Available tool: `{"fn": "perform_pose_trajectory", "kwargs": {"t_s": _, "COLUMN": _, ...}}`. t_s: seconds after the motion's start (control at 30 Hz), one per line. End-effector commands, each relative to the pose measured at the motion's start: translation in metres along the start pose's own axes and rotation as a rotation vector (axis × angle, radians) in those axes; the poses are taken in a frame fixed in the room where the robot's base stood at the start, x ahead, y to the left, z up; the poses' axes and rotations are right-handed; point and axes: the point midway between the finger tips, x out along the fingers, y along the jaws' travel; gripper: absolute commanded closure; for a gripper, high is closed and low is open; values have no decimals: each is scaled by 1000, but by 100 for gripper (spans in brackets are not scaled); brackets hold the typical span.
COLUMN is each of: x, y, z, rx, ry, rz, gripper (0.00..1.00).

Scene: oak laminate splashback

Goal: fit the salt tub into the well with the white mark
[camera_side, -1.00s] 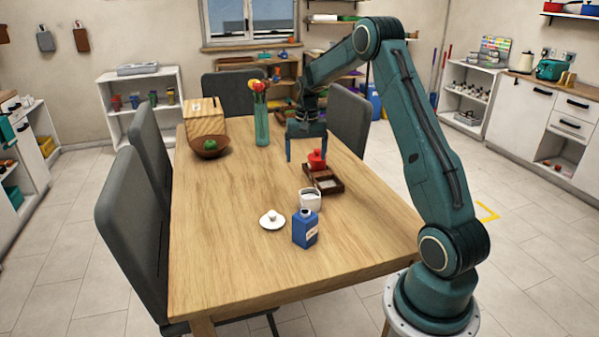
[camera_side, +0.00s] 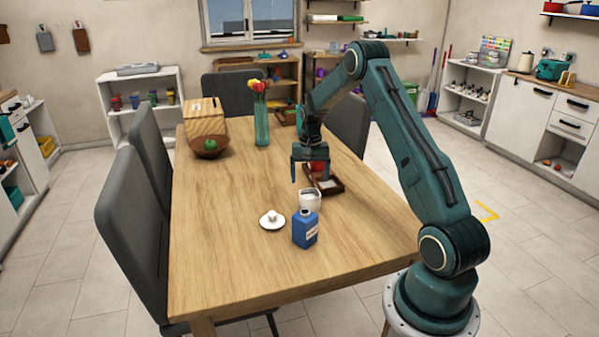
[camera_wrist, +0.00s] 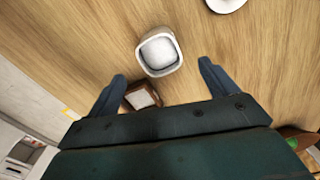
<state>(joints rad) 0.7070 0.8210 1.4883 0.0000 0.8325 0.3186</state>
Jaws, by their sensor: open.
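The salt tub (camera_side: 310,203), a white open tub, stands upright on the table in the side view. It also shows in the wrist view (camera_wrist: 158,54), with pale contents inside. My gripper (camera_side: 310,174) is open and empty, above and behind the tub, over the tray area. In the wrist view, the tub lies just beyond my fingertips (camera_wrist: 162,71), not between them. The dark brown tray (camera_side: 338,189) has a well with a pale patch (camera_side: 329,183), nearest the tub. A red pot (camera_side: 317,166) sits at the tray's far end, partly hidden by my gripper.
A blue bottle (camera_side: 305,230) stands just in front of the tub. A white lid with a knob (camera_side: 271,221) lies to its left. A vase of flowers (camera_side: 261,125) and a bowl with green fruit (camera_side: 209,147) stand farther back. The table's left side is clear.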

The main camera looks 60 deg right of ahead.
Motion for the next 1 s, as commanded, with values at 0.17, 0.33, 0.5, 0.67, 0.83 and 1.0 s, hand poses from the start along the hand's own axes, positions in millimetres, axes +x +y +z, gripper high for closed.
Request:
{"fn": "perform_pose_trajectory", "kwargs": {"t_s": 0.17, "x": 21, "y": 0, "z": 0, "rx": 0, "ry": -2, "rz": 1, "gripper": 15}}
{"fn": "perform_pose_trajectory", "kwargs": {"t_s": 0.33, "x": 27, "y": 0, "z": 0, "rx": 0, "ry": 0, "rz": 0, "gripper": 15}}
{"fn": "perform_pose_trajectory", "kwargs": {"t_s": 0.5, "x": 28, "y": 0, "z": 0, "rx": 0, "ry": 0, "rz": 0, "gripper": 15}}
{"fn": "perform_pose_trajectory", "kwargs": {"t_s": 0.67, "x": 37, "y": 1, "z": 0, "rx": 0, "ry": -3, "rz": 1, "gripper": 15}}
{"fn": "perform_pose_trajectory", "kwargs": {"t_s": 0.83, "x": 57, "y": 2, "z": 1, "rx": 0, "ry": -3, "rz": 1, "gripper": 15}}
{"fn": "perform_pose_trajectory", "kwargs": {"t_s": 1.0, "x": 73, "y": 2, "z": 0, "rx": 0, "ry": -2, "rz": 1, "gripper": 15}}
